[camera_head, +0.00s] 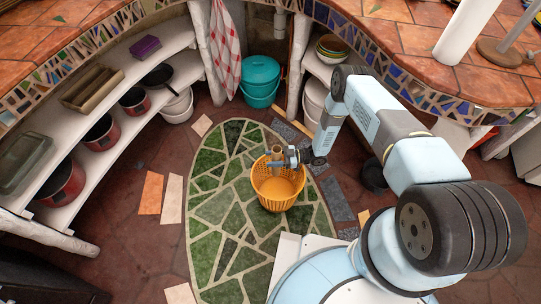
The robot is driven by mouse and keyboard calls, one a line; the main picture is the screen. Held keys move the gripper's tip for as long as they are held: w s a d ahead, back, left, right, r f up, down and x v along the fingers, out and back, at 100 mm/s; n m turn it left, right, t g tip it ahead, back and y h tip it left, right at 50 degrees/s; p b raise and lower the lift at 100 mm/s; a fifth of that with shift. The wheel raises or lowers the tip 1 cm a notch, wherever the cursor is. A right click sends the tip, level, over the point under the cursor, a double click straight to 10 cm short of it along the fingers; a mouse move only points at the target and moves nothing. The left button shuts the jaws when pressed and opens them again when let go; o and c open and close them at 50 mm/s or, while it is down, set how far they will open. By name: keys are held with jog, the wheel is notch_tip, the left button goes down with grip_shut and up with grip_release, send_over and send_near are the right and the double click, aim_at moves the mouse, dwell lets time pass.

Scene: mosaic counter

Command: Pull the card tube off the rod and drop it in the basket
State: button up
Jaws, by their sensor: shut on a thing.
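My gripper (281,159) is shut on the card tube (275,153), a small brown cylinder held roughly upright. The tube is over the orange basket (258,186), near its back rim. Its lower end overlaps the basket opening, and I cannot tell whether it is inside the rim. The basket stands on the green mosaic floor and looks empty. A bare pale rod (515,25) rises from a round wooden base on the tiled counter at the top right, far from my gripper.
A white cylinder (464,32) stands beside the rod on the counter (435,42). Shelves (140,75) with pots line the left. A teal bucket (260,78) stands behind the basket. The mosaic floor (215,208) left of the basket is clear.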

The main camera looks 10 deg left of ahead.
jog(key=shift+w+d+f, duration=0.1)
jog(key=shift+f, duration=1.85)
jog(key=o, duration=1.2)
jog(key=shift+r, duration=0.15)
jog(key=s+d+r, duration=0.2)
jog(key=s+r, duration=0.2)
jog(key=s+d+r, duration=0.3)
jog(key=r, duration=0.1)
jog(key=s+d+r, duration=0.2)
jog(key=s+r, duration=0.2)
jog(key=shift+s+d+r, duration=0.3)
jog(key=shift+s+d, duration=0.05)
